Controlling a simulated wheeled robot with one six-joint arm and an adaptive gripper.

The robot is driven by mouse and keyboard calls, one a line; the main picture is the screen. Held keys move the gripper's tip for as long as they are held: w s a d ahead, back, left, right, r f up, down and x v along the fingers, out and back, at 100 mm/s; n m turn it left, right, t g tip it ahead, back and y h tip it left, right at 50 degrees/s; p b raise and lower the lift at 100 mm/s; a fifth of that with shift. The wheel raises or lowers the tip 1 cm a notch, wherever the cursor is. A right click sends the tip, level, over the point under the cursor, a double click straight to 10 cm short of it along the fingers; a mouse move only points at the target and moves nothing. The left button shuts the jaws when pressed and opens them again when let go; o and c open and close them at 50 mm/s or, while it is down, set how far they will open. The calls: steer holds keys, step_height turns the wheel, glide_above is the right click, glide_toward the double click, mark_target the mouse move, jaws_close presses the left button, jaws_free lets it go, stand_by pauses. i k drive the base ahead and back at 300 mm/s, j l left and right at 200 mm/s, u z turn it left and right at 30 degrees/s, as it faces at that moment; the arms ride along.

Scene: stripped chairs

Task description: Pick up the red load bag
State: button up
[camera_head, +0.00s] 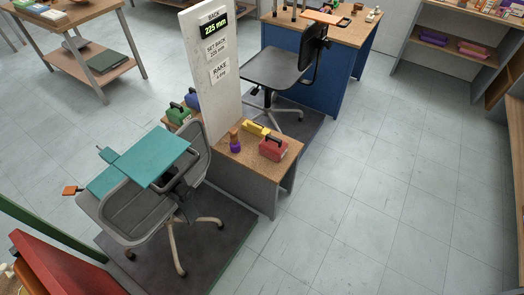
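The red load bag (273,149) has a dark handle on top. It sits upright on the right part of a low wood-topped bench (252,168), near the bench's right end. A yellow bag (256,128) with a dark handle lies just behind it to the left. A small purple and brown object (235,144) stands to its left, apart from it. My gripper does not show in the head camera view.
A white post with signs (213,70) rises by the bench. Green (178,115) and blue bags (191,99) stand left of it. Stripped chairs stand at front left (140,205) and behind (275,70). Open tiled floor (370,190) lies right of the bench.

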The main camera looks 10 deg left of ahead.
mark_target(273, 148)
steer(key=i+u, duration=0.1)
steer(key=u, duration=0.65)
steer(key=i+l+u, duration=0.1)
steer(key=u, duration=0.25)
steer(key=i+l+u, duration=0.35)
steer(key=l, duration=0.3)
steer(key=i+l+u, duration=0.2)
steer(key=l, duration=0.15)
steer(key=i+l+u, duration=0.15)
steer(key=l, duration=0.25)
steer(key=i+l+u, duration=0.2)
steer(key=l, duration=0.6)
steer(key=i+l, duration=0.15)
steer(key=l, duration=0.2)
